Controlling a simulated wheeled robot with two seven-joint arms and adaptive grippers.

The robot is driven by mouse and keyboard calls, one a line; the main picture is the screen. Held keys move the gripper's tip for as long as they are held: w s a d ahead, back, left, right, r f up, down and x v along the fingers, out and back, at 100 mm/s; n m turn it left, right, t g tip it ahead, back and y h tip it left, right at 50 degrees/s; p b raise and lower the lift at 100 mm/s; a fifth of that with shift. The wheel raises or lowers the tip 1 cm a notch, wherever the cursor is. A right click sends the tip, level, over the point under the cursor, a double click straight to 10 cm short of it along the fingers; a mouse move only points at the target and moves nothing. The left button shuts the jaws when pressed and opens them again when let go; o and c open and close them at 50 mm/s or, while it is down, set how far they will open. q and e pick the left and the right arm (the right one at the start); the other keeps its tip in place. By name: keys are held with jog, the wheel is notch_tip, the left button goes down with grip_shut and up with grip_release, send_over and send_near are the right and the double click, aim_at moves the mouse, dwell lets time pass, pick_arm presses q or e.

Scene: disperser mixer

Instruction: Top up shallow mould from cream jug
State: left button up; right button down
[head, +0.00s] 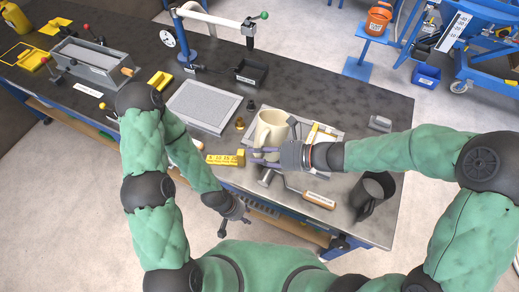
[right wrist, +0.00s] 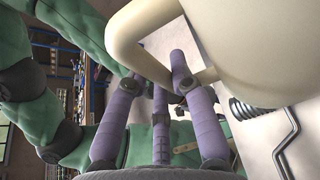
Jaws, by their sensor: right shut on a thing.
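The cream jug (head: 271,127) is near the table's front, roughly upright; it fills the upper right of the right wrist view (right wrist: 245,45). My right gripper (head: 262,157) is shut on its handle (right wrist: 124,38), with the purple fingers around the lower part. I cannot tell whether the jug's base touches what is under it. A flat, framed rectangle with a light grey surface (head: 204,105), seemingly the shallow mould, lies left of the jug. My left gripper (head: 240,211) is low, in front of the table edge, away from the jug; its fingers are too small to read.
A yellow numbered block (head: 226,159) and a wooden-handled tool (head: 318,200) lie near the front edge. A dark grey jug (head: 371,195) stands at the right.

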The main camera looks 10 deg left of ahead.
aim_at(262, 139)
jog(key=shift+w+d+r+m+g+y+p, duration=0.1)
jog(key=shift+w+r+m+g+y+p, duration=0.15)
jog(key=shift+r+m+p, duration=0.4)
jog(key=shift+w+r+m+g+y+p, duration=0.15)
jog(key=shift+r+m+g+p, duration=0.1)
jog(key=shift+r+p, duration=0.7)
jog(key=shift+r+m+p, duration=0.1)
jog(key=shift+m+p, duration=0.3)
jog(key=shift+p, duration=0.35)
jog(key=shift+w, duration=0.1)
jog(key=shift+w+d+r+m+g+y+p, duration=0.15)
jog(key=shift+w+r+m+g+y+p, duration=0.25)
jog(key=shift+p, duration=0.8)
jog(key=shift+d+m+p, duration=0.1)
jog(key=shift+m+p, duration=0.3)
jog(key=shift+p, duration=0.8)
dwell(3.1)
